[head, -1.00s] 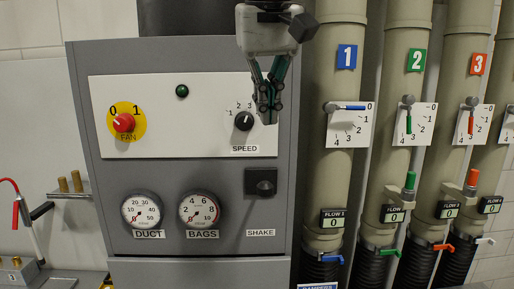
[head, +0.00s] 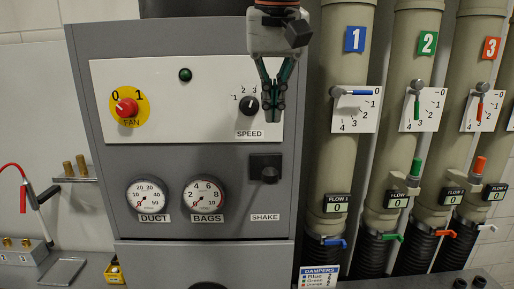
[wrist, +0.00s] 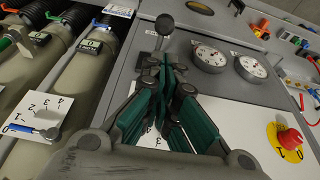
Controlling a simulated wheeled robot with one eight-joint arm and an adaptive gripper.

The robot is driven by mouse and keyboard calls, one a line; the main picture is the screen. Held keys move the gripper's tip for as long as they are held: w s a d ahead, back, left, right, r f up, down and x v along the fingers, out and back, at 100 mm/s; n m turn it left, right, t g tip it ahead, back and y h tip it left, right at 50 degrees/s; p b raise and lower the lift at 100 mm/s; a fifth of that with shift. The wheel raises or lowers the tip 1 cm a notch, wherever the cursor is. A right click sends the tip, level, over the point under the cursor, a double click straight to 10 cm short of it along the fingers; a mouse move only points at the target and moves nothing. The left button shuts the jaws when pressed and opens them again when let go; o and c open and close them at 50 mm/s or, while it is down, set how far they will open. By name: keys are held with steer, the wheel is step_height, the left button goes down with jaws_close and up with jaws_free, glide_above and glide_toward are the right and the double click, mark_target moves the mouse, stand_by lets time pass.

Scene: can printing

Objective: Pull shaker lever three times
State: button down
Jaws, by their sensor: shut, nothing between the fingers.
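The shaker lever (head: 267,172) is a dark knob on a black square plate above the SHAKE label, on the lower right of the grey cabinet. It also shows in the wrist view (wrist: 164,27), just beyond the fingertips. My gripper (head: 271,118) points down in front of the white panel, beside the SPEED dial and above the lever, apart from it in the head view. It is shut and empty, with its green-padded fingers together (wrist: 166,62).
The cabinet (head: 225,215) carries a red FAN knob (head: 126,108), DUCT gauge (head: 147,195) and BAGS gauge (head: 204,195). Beige pipes (head: 341,160) with coloured damper handles stand at the right. A yellow item (head: 114,271) lies at the lower left. The space around the lever is clear.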

steer(key=p, duration=0.1)
glide_above(271, 169)
steer(key=x, duration=0.2)
steer(key=s+x, duration=0.1)
steer(key=x, duration=0.5)
steer(key=shift+s+f, duration=0.25)
steer(key=shift+s, duration=0.05)
steer(key=shift+f, duration=0.65)
steer(key=shift+s+a+f+t, duration=0.1)
steer(key=shift+s+f+t, duration=0.2)
steer(key=shift+s+f, duration=0.1)
